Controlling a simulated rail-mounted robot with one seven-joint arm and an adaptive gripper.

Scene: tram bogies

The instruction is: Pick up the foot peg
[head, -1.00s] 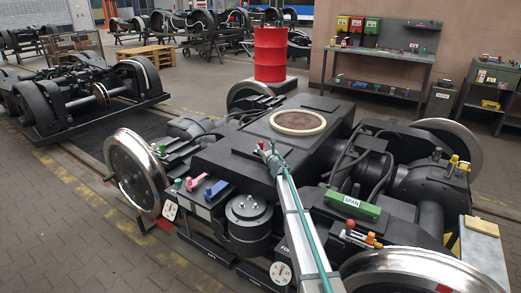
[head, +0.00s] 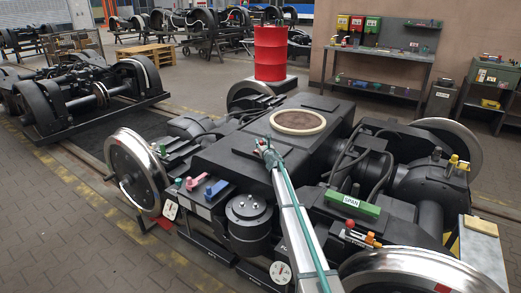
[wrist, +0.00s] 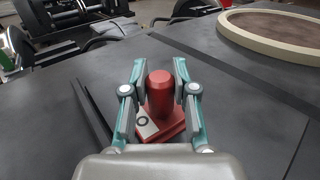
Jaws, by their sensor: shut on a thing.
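The foot peg (wrist: 159,92), as I take it, is a red upright cylinder on a flat red base, in the middle of the wrist view. A small light grey plate with a dark ring (wrist: 146,124) shows at its base. My gripper (wrist: 159,80) is shut on the red cylinder, one finger on each side. In the head view my gripper (head: 265,148) is over the black bogie frame (head: 240,160), just left of the round ring. The peg is hard to make out there. I cannot tell whether its base touches the frame.
A beige-rimmed round ring (head: 298,122) lies on the bogie top beside my gripper. A green SPAN block (head: 352,204) is at the right. Pink (head: 196,182) and blue (head: 215,190) pieces sit at the left. A red drum (head: 270,53) stands behind.

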